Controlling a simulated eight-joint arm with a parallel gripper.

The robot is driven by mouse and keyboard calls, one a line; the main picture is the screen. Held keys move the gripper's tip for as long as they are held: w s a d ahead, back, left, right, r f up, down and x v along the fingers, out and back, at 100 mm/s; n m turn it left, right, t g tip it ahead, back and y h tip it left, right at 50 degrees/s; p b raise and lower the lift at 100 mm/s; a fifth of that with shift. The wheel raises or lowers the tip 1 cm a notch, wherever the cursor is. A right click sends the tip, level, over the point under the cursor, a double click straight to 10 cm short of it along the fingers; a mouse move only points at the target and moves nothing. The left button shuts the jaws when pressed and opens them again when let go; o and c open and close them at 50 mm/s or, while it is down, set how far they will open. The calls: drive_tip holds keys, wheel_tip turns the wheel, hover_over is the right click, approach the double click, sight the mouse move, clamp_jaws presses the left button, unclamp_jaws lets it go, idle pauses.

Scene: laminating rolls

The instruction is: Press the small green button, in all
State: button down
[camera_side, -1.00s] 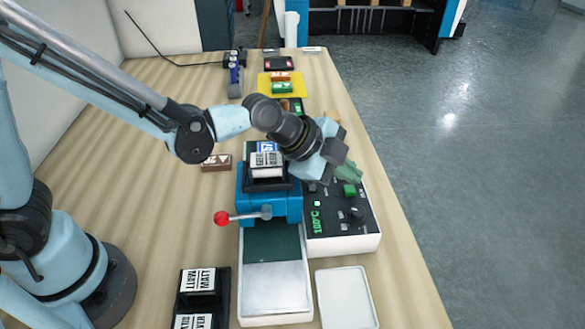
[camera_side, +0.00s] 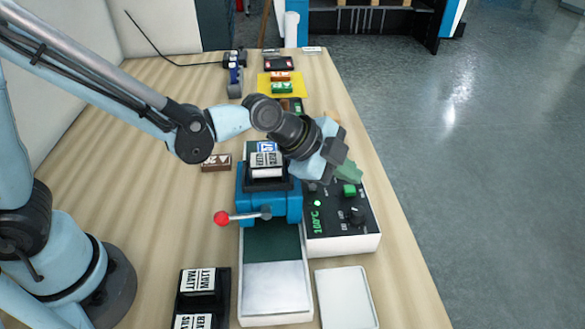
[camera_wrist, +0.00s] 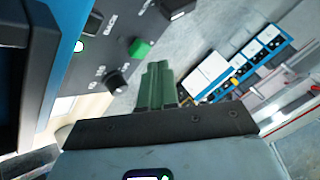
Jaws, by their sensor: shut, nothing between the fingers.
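The green button (camera_side: 349,190) is a small block on the dark control panel (camera_side: 335,228) right of the blue press. It also shows in the wrist view (camera_wrist: 139,48). My gripper (camera_side: 352,173) is shut and empty, with its green fingers together just above and behind the button in the side view. In the wrist view the fingertips (camera_wrist: 158,66) are close to the button, with a small gap in the picture; the height between them is hard to tell. A small green light (camera_side: 317,203) glows on the panel beside a green temperature readout (camera_side: 317,221).
The blue press (camera_side: 270,208) with a red-knobbed lever (camera_side: 221,218) stands left of the panel. A dark knob (camera_side: 356,215) sits near the button. A white tray (camera_side: 345,300) lies in front. Labelled rolls (camera_side: 197,282) stand in a black holder at the front left.

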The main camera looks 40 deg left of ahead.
drive_tip(key=shift+f, duration=0.15)
idle(0.6)
drive_tip(key=shift+f, duration=0.25)
